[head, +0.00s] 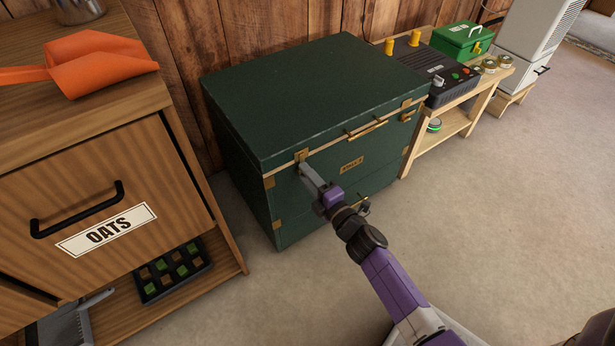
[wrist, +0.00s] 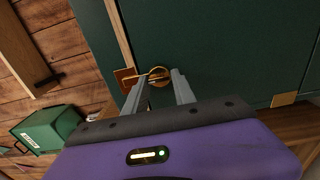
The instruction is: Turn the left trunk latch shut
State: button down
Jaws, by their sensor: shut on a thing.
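The dark green trunk (head: 340,175) stands against the wooden wall with its lid down. Its left latch (head: 301,155) is brass and sits at the lid seam near the front left corner. My gripper (head: 304,170) reaches it from the front. In the wrist view, my gripper's two grey fingers (wrist: 161,82) are closed on the latch's brass turning piece (wrist: 158,74), beside its plate (wrist: 124,77). The fingers partly hide the latch in the head view, and its exact angle is hard to tell. The right latch (head: 407,114) is near the right front corner.
A wooden cabinet with an OATS drawer (head: 110,228) and an orange scoop (head: 98,66) stands close at left. A low bench (head: 455,122) at right carries a black control box (head: 432,72) and a green toolbox (head: 462,40). The floor in front is clear.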

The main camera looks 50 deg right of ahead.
dwell(0.4)
jog(key=c, duration=1)
grip_release()
jog(key=shift+c, duration=0.2)
jog(key=v, duration=0.7)
jog(key=shift+s+p, duration=0.4)
jog(key=shift+a, duration=0.15)
